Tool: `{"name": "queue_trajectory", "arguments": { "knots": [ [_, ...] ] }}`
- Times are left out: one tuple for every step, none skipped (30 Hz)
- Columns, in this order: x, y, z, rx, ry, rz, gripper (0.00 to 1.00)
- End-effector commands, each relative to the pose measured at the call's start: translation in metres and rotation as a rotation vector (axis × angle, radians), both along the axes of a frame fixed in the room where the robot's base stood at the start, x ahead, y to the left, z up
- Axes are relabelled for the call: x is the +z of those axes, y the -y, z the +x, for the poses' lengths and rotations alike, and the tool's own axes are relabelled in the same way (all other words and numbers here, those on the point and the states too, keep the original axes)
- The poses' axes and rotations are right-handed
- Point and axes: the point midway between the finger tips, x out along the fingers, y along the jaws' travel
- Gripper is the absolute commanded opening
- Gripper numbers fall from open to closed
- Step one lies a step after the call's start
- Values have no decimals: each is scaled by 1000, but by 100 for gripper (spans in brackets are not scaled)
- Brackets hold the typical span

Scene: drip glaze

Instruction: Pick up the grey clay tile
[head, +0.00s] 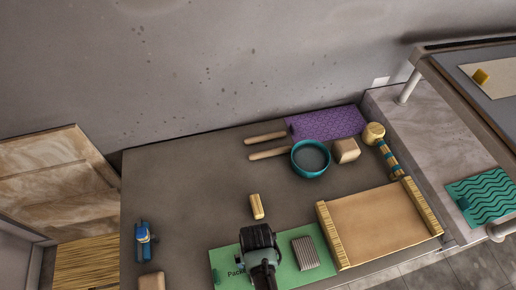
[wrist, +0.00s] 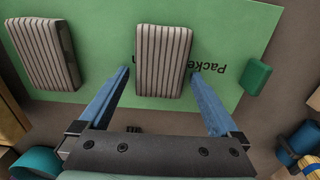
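Two grey ribbed tiles lie on a green mat (head: 292,280) with partly hidden "Packed"-like lettering. One grey tile (wrist: 162,60) lies between the blue fingers of my gripper (wrist: 158,73) in the wrist view. The fingers are spread on either side of it, with a small gap at the left one; whether the right one touches is unclear. The other grey tile (wrist: 43,55) lies to the left, and it also shows in the head view (head: 305,252). In the head view my gripper (head: 260,262) hides the tile beneath it.
A board with ribbed wooden rails (head: 378,224) lies right of the mat. A small yellow block (head: 257,206) lies behind my gripper. A teal ring-shaped bowl (head: 297,168), beige block (head: 347,150) and mallet (head: 388,155) are farther back. A blue tool (head: 143,235) stands left. The table's left-middle is clear.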

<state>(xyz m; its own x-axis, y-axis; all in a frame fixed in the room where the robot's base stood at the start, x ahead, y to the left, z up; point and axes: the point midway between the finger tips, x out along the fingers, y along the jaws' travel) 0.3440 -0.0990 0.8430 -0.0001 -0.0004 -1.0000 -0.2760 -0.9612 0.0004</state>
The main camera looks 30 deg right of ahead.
Motion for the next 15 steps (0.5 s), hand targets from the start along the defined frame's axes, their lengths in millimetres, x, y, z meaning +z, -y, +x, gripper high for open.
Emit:
{"name": "queue_trajectory", "arguments": {
  "knots": [
    [0,0,0,0,0,0,87],
    [0,0,0,0,0,0,82],
    [0,0,0,0,0,0,75],
    [0,0,0,0,0,0,69],
    [0,0,0,0,0,0,64],
    [0,0,0,0,0,0,57],
    [0,0,0,0,0,0,51],
    [0,0,0,0,0,0,46],
    [0,0,0,0,0,0,39],
    [0,0,0,0,0,0,33],
    [0,0,0,0,0,0,28],
    [0,0,0,0,0,0,21],
    [0,0,0,0,0,0,15],
    [0,0,0,0,0,0,10],
    [1,0,0,0,1,0,10]
  ]
}}
